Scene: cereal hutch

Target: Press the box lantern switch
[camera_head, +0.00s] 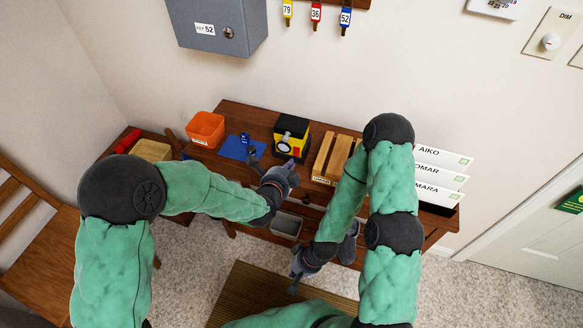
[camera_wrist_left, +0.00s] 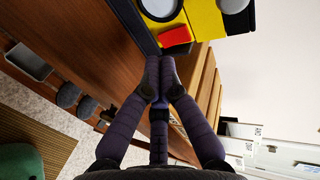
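The box lantern (camera_head: 301,128), yellow and black, stands on the wooden hutch top near the wall. In the left wrist view its yellow body (camera_wrist_left: 207,18), round lens and red switch (camera_wrist_left: 174,37) show at the top. My left gripper (camera_head: 291,166) is in front of the lantern. Its fingertips (camera_wrist_left: 159,66) are together and empty, just short of the red switch in the picture; I cannot tell whether they touch. My right gripper (camera_head: 294,285) hangs low in front of the hutch, over the floor mat; its finger opening is not clear.
An orange bin (camera_head: 206,129) and a blue mat (camera_head: 236,149) lie left of the lantern. A wooden divided holder (camera_head: 323,160) stands close on its right, then name cards (camera_head: 440,158). A grey wall box (camera_head: 215,22) and key tags (camera_head: 316,14) hang above.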

